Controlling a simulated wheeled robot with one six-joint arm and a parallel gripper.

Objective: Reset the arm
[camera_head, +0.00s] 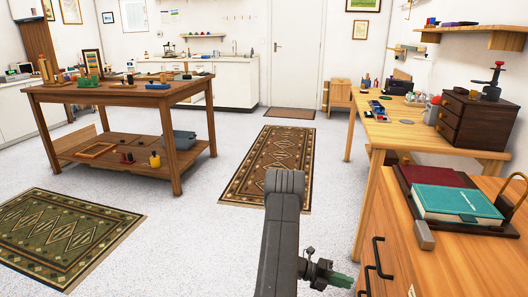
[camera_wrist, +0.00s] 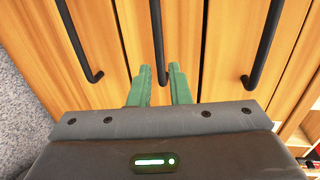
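My gripper (camera_wrist: 160,70) has two green fingers, parted with a gap between them. The lower end of a black bar handle (camera_wrist: 156,40) shows in that gap in the wrist view. I cannot tell whether the handle lies between the fingers or beyond them; nothing is visibly gripped. In the head view my grey arm (camera_head: 283,225) rises at the bottom middle. The green fingertips (camera_head: 340,280) show low, just left of the wooden drawer cabinet (camera_head: 390,225).
A wooden workbench (camera_head: 110,95) stands left. Rugs (camera_head: 270,165) lie on the floor; open floor lies between workbench and desk.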

